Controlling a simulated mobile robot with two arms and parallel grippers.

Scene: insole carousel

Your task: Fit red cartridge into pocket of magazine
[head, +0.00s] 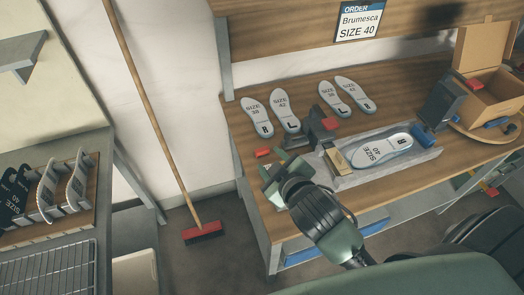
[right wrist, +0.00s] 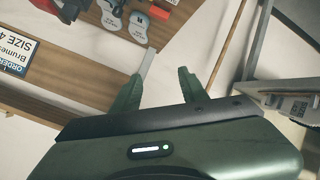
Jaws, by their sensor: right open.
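A small red block (head: 263,152), which looks like a red cartridge, lies near the left end of the wooden bench. Another red piece (head: 330,123) sits at a dark grey device in the middle of the bench; a red block (right wrist: 160,14) also shows at the top of the right wrist view. I cannot tell for certain which part is the magazine or see its pocket. My right gripper (head: 277,168) is open and empty over the bench's left front corner, just in front of the small red block. In the right wrist view its fingers (right wrist: 162,74) are apart. My left gripper is not in view.
A grey tray (head: 432,157) holds an insole, with a brass block (head: 337,160) at its left end. Several insoles lie behind. A dark device (head: 441,102), a blue block (head: 424,136) and an open cardboard box (head: 490,100) stand right. A broom (head: 203,232) leans left.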

